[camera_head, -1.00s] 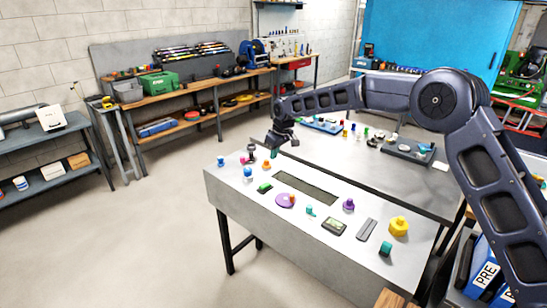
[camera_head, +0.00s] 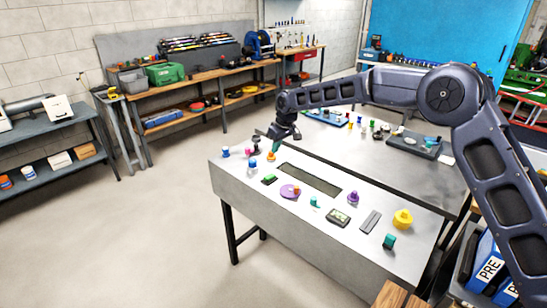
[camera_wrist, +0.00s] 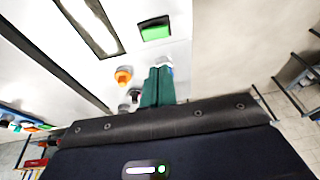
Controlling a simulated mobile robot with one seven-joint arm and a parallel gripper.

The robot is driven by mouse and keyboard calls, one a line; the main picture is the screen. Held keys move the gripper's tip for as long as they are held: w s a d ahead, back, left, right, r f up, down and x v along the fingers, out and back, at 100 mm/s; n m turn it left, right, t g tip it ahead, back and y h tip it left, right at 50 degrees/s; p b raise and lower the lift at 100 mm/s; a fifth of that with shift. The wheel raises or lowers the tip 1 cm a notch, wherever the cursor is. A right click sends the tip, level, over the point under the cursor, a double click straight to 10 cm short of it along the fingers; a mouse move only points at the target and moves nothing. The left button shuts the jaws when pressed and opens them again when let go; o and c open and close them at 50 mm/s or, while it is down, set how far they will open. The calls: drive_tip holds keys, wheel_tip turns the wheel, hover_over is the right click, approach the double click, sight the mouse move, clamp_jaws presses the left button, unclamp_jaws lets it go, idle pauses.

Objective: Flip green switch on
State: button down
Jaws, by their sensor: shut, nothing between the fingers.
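The green switch (camera_head: 269,180) is a small green rocker in a dark frame near the left end of the pale panel top (camera_head: 232,178). It shows larger in the wrist view (camera_wrist: 156,31), at the top middle. Whether it is on or off I cannot tell. My gripper (camera_head: 276,147) is above the far left part of the panel, behind the switch and apart from it. Its teal fingers (camera_wrist: 158,85) are together and empty, pointing towards the panel.
An orange knob (camera_head: 271,156) and blue knobs (camera_head: 252,164) stand close to my gripper. A grey table adjoins behind.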

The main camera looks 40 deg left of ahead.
approach(268, 176)
drive_tip(key=x, duration=0.5)
drive_tip(key=shift+s+a+f, duration=0.15)
drive_tip(key=shift+a+f, duration=0.05)
drive_tip(key=shift+a, duration=0.05)
drive_tip(key=shift+f, duration=0.5)
drive_tip(key=shift+s, duration=0.1)
